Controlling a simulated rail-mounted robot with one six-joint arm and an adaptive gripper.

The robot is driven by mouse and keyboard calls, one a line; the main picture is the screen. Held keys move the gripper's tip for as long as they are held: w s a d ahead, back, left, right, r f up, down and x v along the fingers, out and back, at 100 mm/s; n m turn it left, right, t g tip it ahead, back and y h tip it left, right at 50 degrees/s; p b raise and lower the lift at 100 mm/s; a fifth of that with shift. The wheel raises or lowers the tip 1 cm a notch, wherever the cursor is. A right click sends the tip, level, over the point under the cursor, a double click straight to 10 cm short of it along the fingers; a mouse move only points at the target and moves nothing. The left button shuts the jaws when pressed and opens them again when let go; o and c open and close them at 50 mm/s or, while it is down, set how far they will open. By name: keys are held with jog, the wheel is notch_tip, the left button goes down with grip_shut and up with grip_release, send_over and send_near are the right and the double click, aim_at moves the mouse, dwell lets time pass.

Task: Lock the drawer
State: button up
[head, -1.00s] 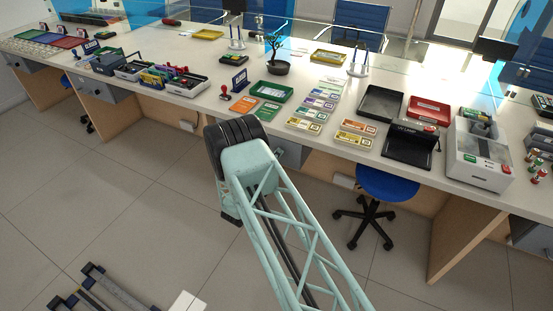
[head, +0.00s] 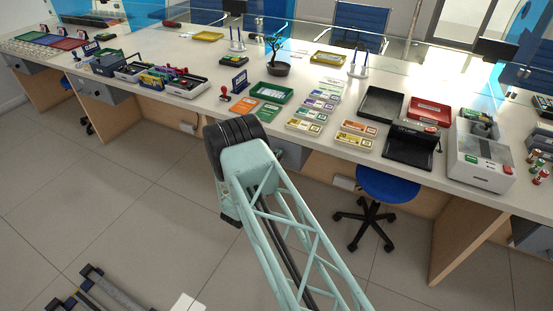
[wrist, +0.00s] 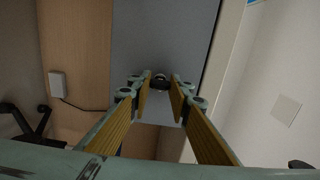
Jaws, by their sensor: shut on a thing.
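The grey drawer front (wrist: 165,35) fills the upper middle of the wrist view. In the head view a part of the grey drawer (head: 292,155) shows under the counter, just right of my arm. A small dark rounded key (wrist: 160,82) sits at the drawer front, between the tips of my gripper (wrist: 160,88). My gripper is shut on it, with one yellow-faced finger on each side. The key's fine shape and turn angle are too dark to tell. In the head view my arm hides the gripper and the key.
The white counter (head: 335,157) above carries card stacks, trays and a potted plant (head: 278,68). A blue stool (head: 388,184) stands right of my arm. A wood panel (wrist: 75,40) and a wall box with a cable (wrist: 57,85) lie left in the wrist view.

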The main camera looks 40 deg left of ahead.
jog(key=o, duration=0.8)
jog(key=shift+o, duration=0.2)
jog(key=shift+s, duration=0.1)
jog(key=v, duration=1.1)
jog(key=shift+s, duration=0.35)
jog(key=shift+d, duration=0.1)
